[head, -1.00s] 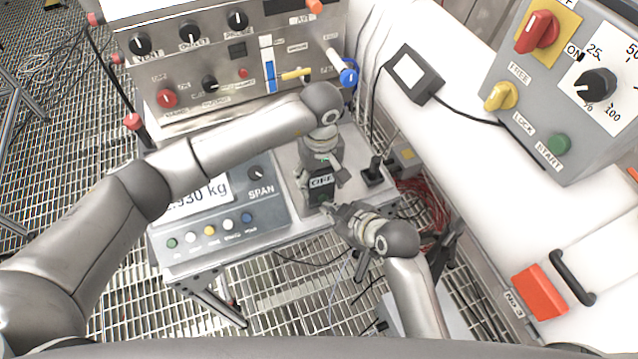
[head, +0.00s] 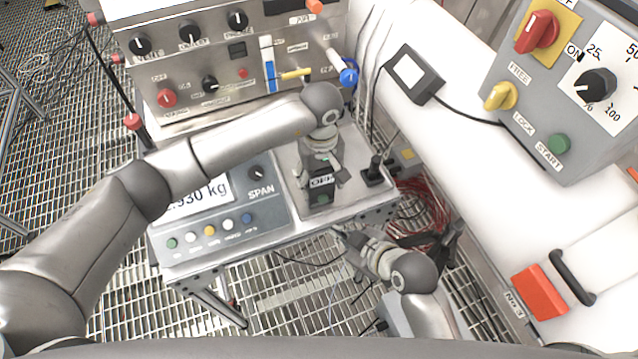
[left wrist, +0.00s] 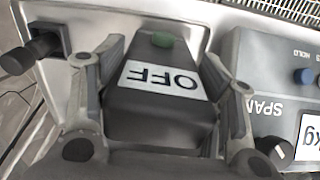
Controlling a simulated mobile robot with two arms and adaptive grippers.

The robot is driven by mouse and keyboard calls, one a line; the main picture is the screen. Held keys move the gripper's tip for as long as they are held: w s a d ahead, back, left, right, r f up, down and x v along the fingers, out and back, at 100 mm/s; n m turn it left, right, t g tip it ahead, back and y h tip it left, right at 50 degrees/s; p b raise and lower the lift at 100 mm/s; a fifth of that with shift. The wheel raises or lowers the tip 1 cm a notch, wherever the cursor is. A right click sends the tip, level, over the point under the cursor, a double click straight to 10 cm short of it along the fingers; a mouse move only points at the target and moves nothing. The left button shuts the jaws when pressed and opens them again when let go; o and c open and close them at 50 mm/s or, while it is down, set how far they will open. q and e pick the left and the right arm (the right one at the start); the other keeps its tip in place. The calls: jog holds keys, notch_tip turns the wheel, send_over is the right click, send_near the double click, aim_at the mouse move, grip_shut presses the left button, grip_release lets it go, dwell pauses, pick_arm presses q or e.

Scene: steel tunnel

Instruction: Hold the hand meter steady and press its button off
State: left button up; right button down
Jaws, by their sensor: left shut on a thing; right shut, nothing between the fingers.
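The hand meter (head: 320,196) is a small dark box on the grey bench top. In the left wrist view its body (left wrist: 160,123) carries a white panel (left wrist: 162,82) reading OFF, upside down in that view. A green button (left wrist: 163,39) sits at the end beyond the panel. My left gripper (head: 322,180) is shut on the meter from above, one finger along each side. My right gripper (head: 345,240) is shut and empty, apart from the meter, below and right of it past the bench's front edge.
A scale console (head: 215,240) with a weight display and SPAN knob stands left of the meter. A black joystick (head: 374,172) is close on its right. A control panel (head: 200,65) stands behind. A grey switch box (head: 550,100) is at the right.

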pick_arm(q)
jog(key=shift+f, duration=0.1)
jog(key=o, duration=1.2)
